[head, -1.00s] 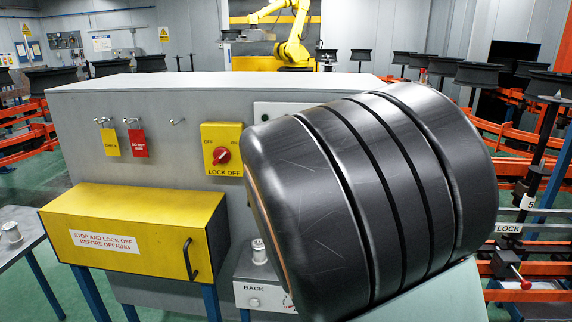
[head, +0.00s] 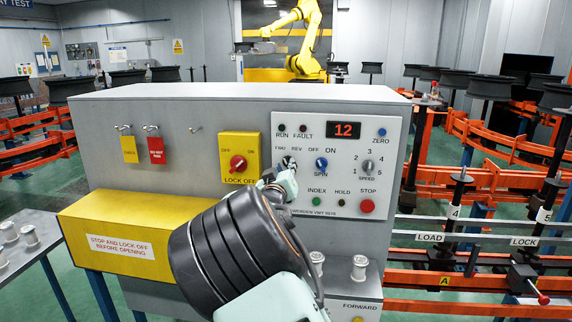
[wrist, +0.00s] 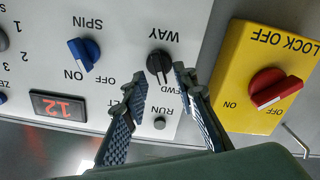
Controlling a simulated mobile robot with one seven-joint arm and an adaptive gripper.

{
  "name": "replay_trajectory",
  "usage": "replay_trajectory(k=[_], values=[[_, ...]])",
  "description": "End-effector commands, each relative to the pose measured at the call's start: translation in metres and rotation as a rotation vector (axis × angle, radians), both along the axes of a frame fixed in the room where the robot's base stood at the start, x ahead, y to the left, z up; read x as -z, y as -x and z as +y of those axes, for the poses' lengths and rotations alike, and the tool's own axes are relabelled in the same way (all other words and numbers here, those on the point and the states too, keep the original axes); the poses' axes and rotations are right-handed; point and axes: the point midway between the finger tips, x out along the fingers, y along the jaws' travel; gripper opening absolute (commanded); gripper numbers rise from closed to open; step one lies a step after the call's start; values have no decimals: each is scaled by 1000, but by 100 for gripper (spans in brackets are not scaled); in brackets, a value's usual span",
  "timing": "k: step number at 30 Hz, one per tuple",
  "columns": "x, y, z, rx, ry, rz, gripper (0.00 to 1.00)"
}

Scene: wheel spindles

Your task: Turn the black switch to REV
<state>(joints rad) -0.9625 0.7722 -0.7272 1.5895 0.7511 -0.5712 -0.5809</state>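The black switch (head: 289,162) is on the white control panel (head: 390,205), under the FWD and REV labels, and my gripper partly hides it in the head view. In the wrist view, which is upside down, the black switch (wrist: 159,67) shows clearly with a light pointer line. My gripper (head: 281,181) is close in front of the panel. In the wrist view my gripper (wrist: 160,78) is open, with one fingertip on each side of the switch and a gap to it. A finger hides the REV label there, and I cannot tell whether the tips reach the knob's depth.
A blue SPIN switch (head: 321,163) and a SPEED knob (head: 367,166) are to the right. The red lock-off switch (head: 238,163) on its yellow plate is to the left. Buttons sit below, including red STOP (head: 367,206). A yellow box (head: 110,225) juts out at lower left.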

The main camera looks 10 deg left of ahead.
Motion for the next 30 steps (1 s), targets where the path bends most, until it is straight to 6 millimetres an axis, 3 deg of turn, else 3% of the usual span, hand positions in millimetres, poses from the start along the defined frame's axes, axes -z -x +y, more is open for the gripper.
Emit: replay_trajectory(k=[6, 17, 24, 30], values=[[0, -20, -1, 0, 0, 0, 26], [0, -24, -1, 0, -1, 1, 26], [0, -24, -1, 0, -1, 1, 2], [0, -24, -1, 0, -1, 0, 0]])
